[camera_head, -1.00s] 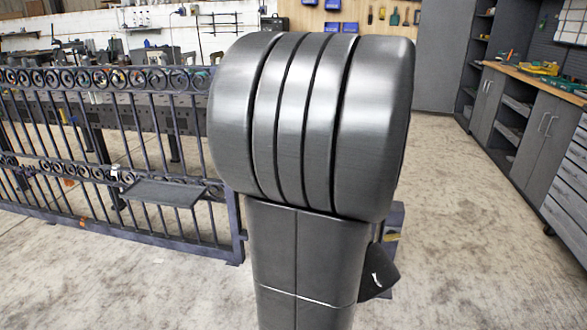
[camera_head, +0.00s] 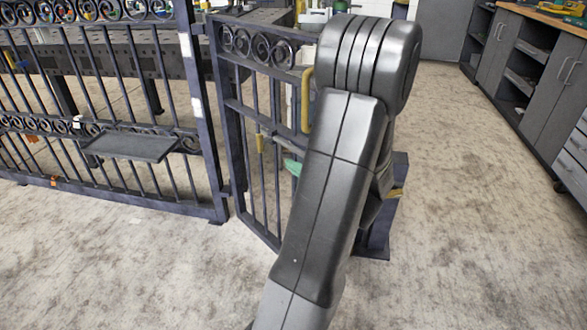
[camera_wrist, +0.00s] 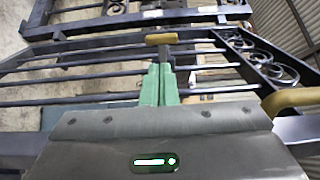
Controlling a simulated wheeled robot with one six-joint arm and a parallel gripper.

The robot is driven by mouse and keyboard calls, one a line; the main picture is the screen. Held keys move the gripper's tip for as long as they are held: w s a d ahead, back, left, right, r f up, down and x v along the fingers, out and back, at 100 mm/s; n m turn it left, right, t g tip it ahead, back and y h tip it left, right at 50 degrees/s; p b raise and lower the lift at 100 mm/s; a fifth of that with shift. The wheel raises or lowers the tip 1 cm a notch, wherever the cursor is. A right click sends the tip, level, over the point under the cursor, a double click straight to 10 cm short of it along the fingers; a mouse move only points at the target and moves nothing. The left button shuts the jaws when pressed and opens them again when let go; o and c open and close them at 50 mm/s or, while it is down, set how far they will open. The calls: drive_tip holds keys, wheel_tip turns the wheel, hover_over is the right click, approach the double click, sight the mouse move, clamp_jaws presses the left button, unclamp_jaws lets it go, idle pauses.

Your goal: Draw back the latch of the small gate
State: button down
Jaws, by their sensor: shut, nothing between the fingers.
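The small gate (camera_head: 234,112) is a dark metal frame with bars and scrolls along its top. It runs at an angle to the fence panel; my arm hides its right part. A small yellow knob (camera_head: 259,143) shows on it, probably the latch's grip. In the wrist view the knob (camera_wrist: 161,39) sits on a short dark stem just beyond my fingertips. A yellow upright handle (camera_head: 307,100) is on the gate; it also shows at the wrist view's right (camera_wrist: 295,99). My gripper (camera_wrist: 160,68) has green fingers, shut and empty, pointing at the knob; contact is unclear.
A fence panel (camera_head: 218,190) with a grey tray (camera_head: 133,146) stands to the left. A dark post (camera_head: 377,235) with a yellow part stands behind my arm on the right. Benches are behind the gate and cabinets (camera_head: 540,75) at far right. Open floor lies in front.

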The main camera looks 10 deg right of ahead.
sight(261, 145)
drive_tip(key=b+x, duration=0.1)
drive_tip(key=x, duration=1)
drive_tip(key=shift+b, duration=0.4)
drive_tip(key=shift+b+x, duration=0.8)
drive_tip(key=shift+x, duration=0.25)
drive_tip(key=shift+w+r, duration=0.1)
drive_tip(key=shift+r, duration=0.1)
